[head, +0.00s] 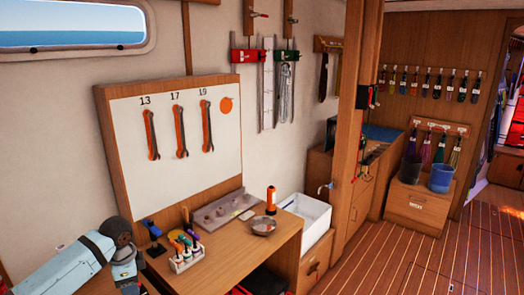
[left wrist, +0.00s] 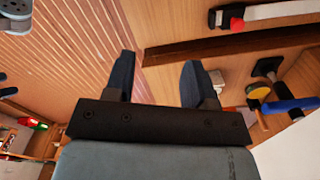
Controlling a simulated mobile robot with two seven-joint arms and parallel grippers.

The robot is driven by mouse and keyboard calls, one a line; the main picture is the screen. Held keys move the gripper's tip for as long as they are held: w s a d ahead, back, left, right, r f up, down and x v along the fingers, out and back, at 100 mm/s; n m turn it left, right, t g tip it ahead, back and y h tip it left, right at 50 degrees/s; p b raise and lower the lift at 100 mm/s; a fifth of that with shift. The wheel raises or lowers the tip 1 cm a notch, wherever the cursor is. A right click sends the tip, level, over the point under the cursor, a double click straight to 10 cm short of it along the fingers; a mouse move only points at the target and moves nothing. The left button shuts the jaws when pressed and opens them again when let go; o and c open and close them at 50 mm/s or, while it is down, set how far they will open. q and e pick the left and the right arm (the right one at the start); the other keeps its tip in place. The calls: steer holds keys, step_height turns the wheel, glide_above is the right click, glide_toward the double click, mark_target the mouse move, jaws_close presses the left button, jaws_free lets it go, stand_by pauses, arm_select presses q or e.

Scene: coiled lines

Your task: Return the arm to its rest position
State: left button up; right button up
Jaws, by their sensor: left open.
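My left arm (head: 62,268) comes in at the lower left of the head view, bent at a dark joint, low beside the wooden workbench (head: 262,240). Its fingertips are not clear there. In the left wrist view my left gripper (left wrist: 158,76) has its two dark fingers wide apart, with nothing held between them. Behind the fingers are striped floor planks (left wrist: 70,50) and a wooden surface with a dark strip (left wrist: 210,42).
A tool holder (head: 188,257) and a blue clamp-like tool (head: 152,231) stand on the bench close to my arm. An orange flashlight (head: 271,199) and a metal bowl (head: 263,226) stand farther right. Wrenches hang on a white board (head: 228,150). The floor (head: 400,265) at right is clear.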

arm_select(q)
steer(key=s+d+f+n+t+h, duration=0.3)
steer(key=s+d+f+t+h, duration=0.15)
steer(key=s+d+f, duration=0.9)
steer(key=s+f+n+t, duration=0.2)
steer(key=s+n+t, duration=0.1)
steer(key=s, duration=0.6)
steer(key=s+d+f+n+t+y+p, duration=0.1)
steer(key=s+f+n+t, duration=0.1)
steer(key=s, duration=0.6)
steer(key=shift+s+d+n+t, duration=0.3)
steer(key=shift+s+n+t, duration=0.05)
steer(key=shift+n+t, duration=0.45)
